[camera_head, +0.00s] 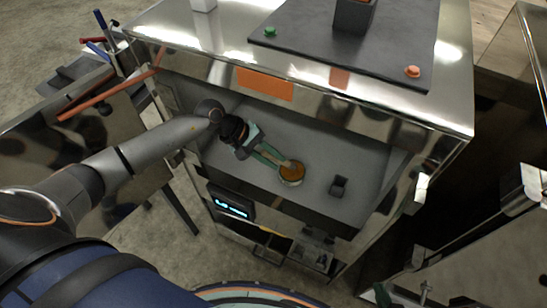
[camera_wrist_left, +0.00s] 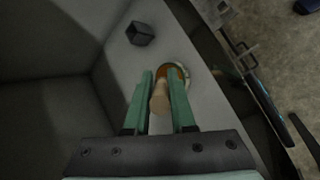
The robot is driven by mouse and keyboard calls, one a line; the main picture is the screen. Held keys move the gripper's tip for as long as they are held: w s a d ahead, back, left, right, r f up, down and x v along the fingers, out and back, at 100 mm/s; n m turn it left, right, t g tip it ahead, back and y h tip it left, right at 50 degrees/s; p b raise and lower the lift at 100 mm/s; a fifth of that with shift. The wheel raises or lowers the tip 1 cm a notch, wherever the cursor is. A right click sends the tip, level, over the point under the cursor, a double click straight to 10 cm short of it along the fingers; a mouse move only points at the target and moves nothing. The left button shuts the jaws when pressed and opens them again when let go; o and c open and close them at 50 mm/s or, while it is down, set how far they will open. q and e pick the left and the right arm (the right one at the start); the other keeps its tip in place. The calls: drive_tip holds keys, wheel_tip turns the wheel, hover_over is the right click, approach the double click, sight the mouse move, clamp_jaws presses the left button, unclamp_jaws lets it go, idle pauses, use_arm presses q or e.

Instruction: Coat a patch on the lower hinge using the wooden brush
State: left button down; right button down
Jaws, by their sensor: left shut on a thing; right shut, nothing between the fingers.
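My left gripper (camera_head: 264,157) reaches into the grey-lined bay of the metal cabinet, its green fingers shut on the wooden brush (camera_wrist_left: 160,99). The brush's pale handle also shows in the head view (camera_head: 286,163), slanting down to a round pot (camera_head: 291,180) with amber contents. The brush's tip is at the pot's opening; the bristles are hidden. The pot also shows beyond the fingers in the left wrist view (camera_wrist_left: 186,73). I cannot clearly make out the lower hinge.
A small dark block (camera_head: 339,186) stands on the bay floor right of the pot; it shows in the left wrist view too (camera_wrist_left: 140,33). A lit display (camera_head: 231,206) is on the cabinet front. A shiny metal panel (camera_head: 470,255) stands at the lower right.

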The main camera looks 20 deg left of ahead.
use_arm(q)
drive_tip(key=shift+f+b, duration=0.55)
drive_tip(key=shift+b, duration=0.05)
idle(0.7)
drive_tip(key=shift+f+b, duration=0.1)
drive_tip(key=shift+b, duration=0.35)
idle(1.1)
idle(0.5)
wheel_tip(320, 180, up, 7)
drive_tip(key=p, duration=0.3)
idle(0.4)
drive_tip(key=shift+s, duration=0.1)
idle(0.7)
